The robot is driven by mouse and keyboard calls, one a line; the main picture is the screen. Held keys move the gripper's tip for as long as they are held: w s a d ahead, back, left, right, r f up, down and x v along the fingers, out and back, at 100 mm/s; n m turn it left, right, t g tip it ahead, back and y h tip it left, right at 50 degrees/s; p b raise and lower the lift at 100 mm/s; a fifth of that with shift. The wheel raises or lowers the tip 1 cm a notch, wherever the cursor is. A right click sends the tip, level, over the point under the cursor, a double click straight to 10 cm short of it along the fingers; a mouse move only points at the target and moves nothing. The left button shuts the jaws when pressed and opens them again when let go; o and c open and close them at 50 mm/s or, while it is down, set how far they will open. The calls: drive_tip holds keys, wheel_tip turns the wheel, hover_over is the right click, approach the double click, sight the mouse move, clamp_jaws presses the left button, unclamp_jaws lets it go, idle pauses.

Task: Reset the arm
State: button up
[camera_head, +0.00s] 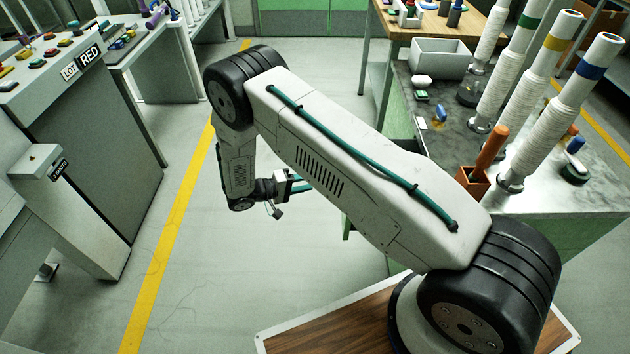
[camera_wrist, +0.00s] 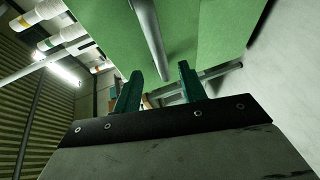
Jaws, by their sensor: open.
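My arm (camera_head: 340,165) reaches back from its base and folds down at the elbow, over the open floor left of the green workbench. My gripper (camera_head: 302,184) hangs low beneath the upper link, partly hidden, with its teal fingers pointing right toward the bench. In the wrist view the two teal fingers of my gripper (camera_wrist: 158,88) stand apart with nothing between them. A green panel (camera_wrist: 205,35) and a grey bar lie beyond the fingertips in that tilted view.
The workbench (camera_head: 605,198) at right carries white wound spools (camera_head: 545,90), a grey bin (camera_head: 440,58) and an orange holder (camera_head: 473,182). Grey cabinets (camera_head: 95,130) with a RED label stand at left. Clear floor with a yellow line (camera_head: 172,225) lies between.

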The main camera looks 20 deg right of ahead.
drive_tip(key=shift+a, duration=0.1)
idle(0.5)
drive_tip(key=s+n+g, duration=0.2)
drive_tip(key=s+n, duration=0.1)
drive_tip(key=s, duration=0.2)
drive_tip(key=s+d+r+g+y, duration=0.1)
drive_tip(key=s+r+y, duration=0.25)
drive_tip(key=r, duration=0.55)
drive_tip(key=s+r+g+y, duration=0.2)
drive_tip(key=s+r+y, duration=0.15)
drive_tip(key=r, duration=0.55)
drive_tip(key=s+d+r+g+y, duration=0.1)
drive_tip(key=s+r+y, duration=0.3)
drive_tip(key=r, duration=0.5)
drive_tip(key=s+d+r+m+t+y, duration=0.2)
drive_tip(key=s+r+t+y, duration=0.3)
drive_tip(key=s+r, duration=1.1)
drive_tip(key=shift+s+d+r+t, duration=0.2)
drive_tip(key=shift+s+r+t, duration=0.1)
drive_tip(key=shift+s+t, duration=0.75)
